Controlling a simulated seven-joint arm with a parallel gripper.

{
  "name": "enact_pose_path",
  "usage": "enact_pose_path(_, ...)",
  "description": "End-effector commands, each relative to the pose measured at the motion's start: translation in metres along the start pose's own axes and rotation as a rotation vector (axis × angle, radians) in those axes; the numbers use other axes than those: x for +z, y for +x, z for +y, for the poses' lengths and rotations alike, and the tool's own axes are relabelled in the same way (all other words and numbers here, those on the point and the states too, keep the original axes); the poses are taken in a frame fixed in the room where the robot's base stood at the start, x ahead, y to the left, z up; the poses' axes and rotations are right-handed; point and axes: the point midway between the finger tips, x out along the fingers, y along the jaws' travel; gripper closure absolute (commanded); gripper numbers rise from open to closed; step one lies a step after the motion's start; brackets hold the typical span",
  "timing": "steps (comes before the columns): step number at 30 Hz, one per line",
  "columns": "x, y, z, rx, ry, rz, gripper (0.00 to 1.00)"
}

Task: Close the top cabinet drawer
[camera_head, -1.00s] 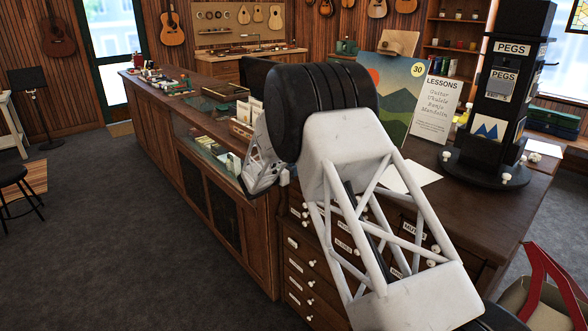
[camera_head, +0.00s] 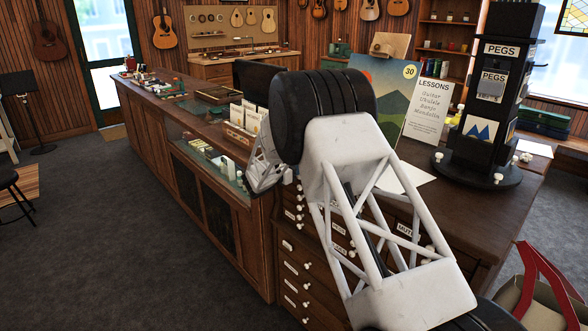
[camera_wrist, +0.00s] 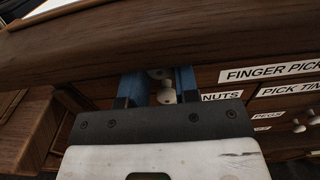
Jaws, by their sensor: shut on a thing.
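The wooden cabinet (camera_head: 290,268) has several small drawers with white knobs and labels, below the counter's right part. My gripper (camera_head: 262,172) is at its upper left corner, partly hidden by my arm. In the wrist view, the blue fingers of my gripper (camera_wrist: 160,84) are shut on a white drawer knob (camera_wrist: 166,96), just under the overhanging wooden top (camera_wrist: 160,45). A second knob shows just beyond it. The gripped drawer's face is mostly hidden, so I cannot tell how far it stands open.
A glass display counter (camera_head: 205,150) runs off to the left. A black PEGS tower (camera_head: 490,100) and a LESSONS sign (camera_head: 428,108) stand on the counter top. A red-framed chair (camera_head: 540,290) is at lower right. The carpet (camera_head: 130,240) at left is clear.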

Motion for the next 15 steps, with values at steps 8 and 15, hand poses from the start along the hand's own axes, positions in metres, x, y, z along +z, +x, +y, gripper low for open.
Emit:
enact_pose_path(8,0.0007,0.0023,-0.0002,-0.001,0.001,0.000,0.47)
enact_pose_path(15,0.0007,0.0014,-0.0002,-0.001,0.001,0.000,0.47)
